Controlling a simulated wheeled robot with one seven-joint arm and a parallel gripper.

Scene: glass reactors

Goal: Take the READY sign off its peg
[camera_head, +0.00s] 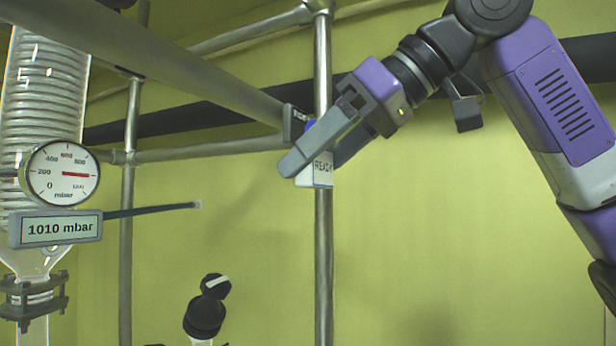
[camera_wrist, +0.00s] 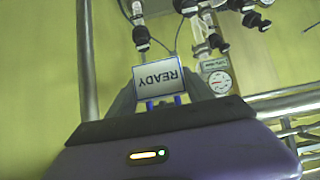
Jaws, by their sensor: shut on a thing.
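The READY sign (camera_head: 323,170) is a small white plate with a blue edge. In the head view it is at the upright pole, partly covered by my gripper (camera_head: 312,168). My gripper is shut on the sign, with a long grey finger across its near side. In the wrist view the sign (camera_wrist: 158,78) stands between the fingers of my gripper (camera_wrist: 160,92), its lettering upside down. A dark clamp (camera_head: 293,120) is on the frame just above the sign. The peg cannot be made out, so I cannot tell whether the sign still touches it.
The upright pole (camera_head: 323,260) runs close beside the sign. A thick slanted bar (camera_head: 190,75) meets it near the clamp. At left are a glass coil column (camera_head: 45,95), a round gauge (camera_head: 62,173) and a 1010 mbar display (camera_head: 56,229). Black-knobbed valves (camera_head: 205,315) are low down.

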